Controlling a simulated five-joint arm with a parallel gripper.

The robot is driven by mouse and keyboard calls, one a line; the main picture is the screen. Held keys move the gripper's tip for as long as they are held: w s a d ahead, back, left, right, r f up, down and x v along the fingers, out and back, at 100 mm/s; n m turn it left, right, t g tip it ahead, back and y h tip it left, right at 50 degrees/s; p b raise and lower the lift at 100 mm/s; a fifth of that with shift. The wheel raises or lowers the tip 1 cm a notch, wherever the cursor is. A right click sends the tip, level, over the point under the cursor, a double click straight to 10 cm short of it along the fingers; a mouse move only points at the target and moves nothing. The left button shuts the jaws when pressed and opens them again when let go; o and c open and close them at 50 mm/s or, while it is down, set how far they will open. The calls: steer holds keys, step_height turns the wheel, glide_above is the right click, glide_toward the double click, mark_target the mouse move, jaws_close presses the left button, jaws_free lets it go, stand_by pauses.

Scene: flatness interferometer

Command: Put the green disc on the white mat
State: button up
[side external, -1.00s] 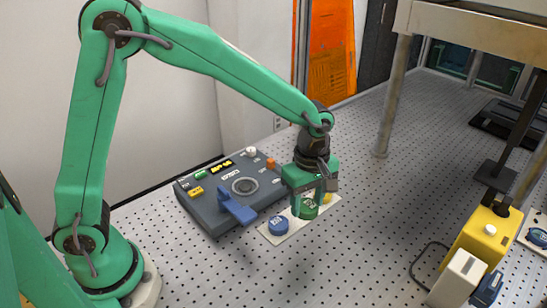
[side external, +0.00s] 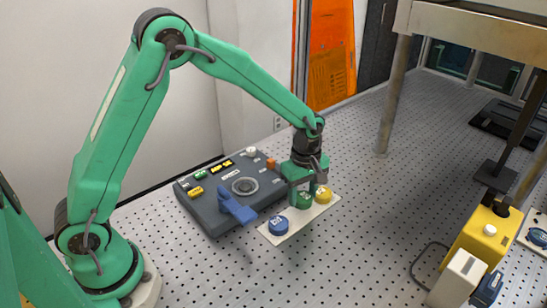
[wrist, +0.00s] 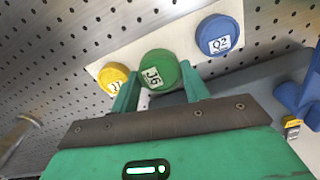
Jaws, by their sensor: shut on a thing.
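The green disc (side external: 305,200) is between the two fingers of my gripper (side external: 305,194), which is shut on it. In the wrist view, the disc (wrist: 160,68) shows its label face between the fingertips (wrist: 160,83). The disc appears over the middle of the white mat (side external: 302,219), a pale strip that also shows in the wrist view (wrist: 188,48). I cannot tell whether the disc touches the mat. A blue disc (side external: 278,225) sits on the mat's near left part and a yellow disc (side external: 323,194) on its far right part, one on each side of the green disc.
A dark grey control box (side external: 215,205) with a blue lever (side external: 237,207) stands just left of the mat. A yellow device (side external: 483,240) is at the right. A table leg-like post (side external: 390,95) stands behind. The perforated tabletop in front of the mat is clear.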

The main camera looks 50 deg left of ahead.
mark_target(303, 197)
steer(key=shift+f, duration=1.6)
steer(key=shift+f, duration=0.15)
steer(key=o, duration=1)
step_height(303, 197, up, 12)
steer(key=shift+f, duration=0.1)
steer(key=shift+r, duration=0.25)
steer(key=shift+s+r, duration=0.1)
